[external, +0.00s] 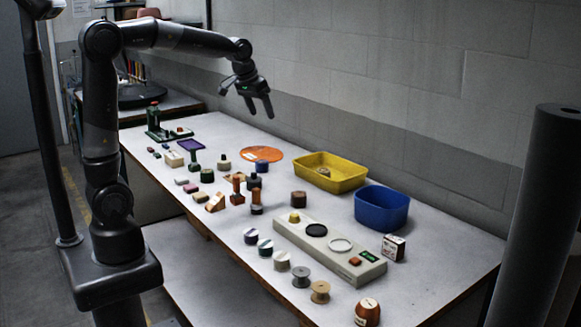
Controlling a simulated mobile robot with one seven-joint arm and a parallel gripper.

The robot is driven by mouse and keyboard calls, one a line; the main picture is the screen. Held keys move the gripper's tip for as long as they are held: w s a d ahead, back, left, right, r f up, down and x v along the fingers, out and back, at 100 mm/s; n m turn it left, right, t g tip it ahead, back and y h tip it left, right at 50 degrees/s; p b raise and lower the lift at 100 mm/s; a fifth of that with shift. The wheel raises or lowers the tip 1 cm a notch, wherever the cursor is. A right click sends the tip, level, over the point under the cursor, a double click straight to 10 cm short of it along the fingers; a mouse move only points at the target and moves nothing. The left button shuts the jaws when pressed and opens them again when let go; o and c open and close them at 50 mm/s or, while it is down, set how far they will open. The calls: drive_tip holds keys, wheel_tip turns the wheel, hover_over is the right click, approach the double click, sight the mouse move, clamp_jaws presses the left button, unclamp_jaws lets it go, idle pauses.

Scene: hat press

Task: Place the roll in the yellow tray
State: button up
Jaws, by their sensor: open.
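The yellow tray (345,179) stands at the back of the table against the wall. A small tan-brown rounded thing (324,171), likely the roll, lies inside it near the left end; it is too small to be sure. My gripper (260,112) is open and empty, fingers pointing down, well above the table's back edge. It is to the left of the tray and apart from it.
A blue bin (381,209) stands right of the tray. A grey panel (330,251) with buttons and several spools (301,277) are in front. Stamps and blocks crowd the table's middle.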

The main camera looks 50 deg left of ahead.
drive_tip(key=s+f, duration=0.2)
drive_tip(key=s, duration=1.1)
drive_tip(key=s+f+m+t, duration=0.1)
drive_tip(key=s+f, duration=0.1)
drive_tip(key=s, duration=1.1)
drive_tip(key=shift+s+d+f, duration=0.2)
drive_tip(key=shift+s+d, duration=0.05)
drive_tip(key=shift+s, duration=0.05)
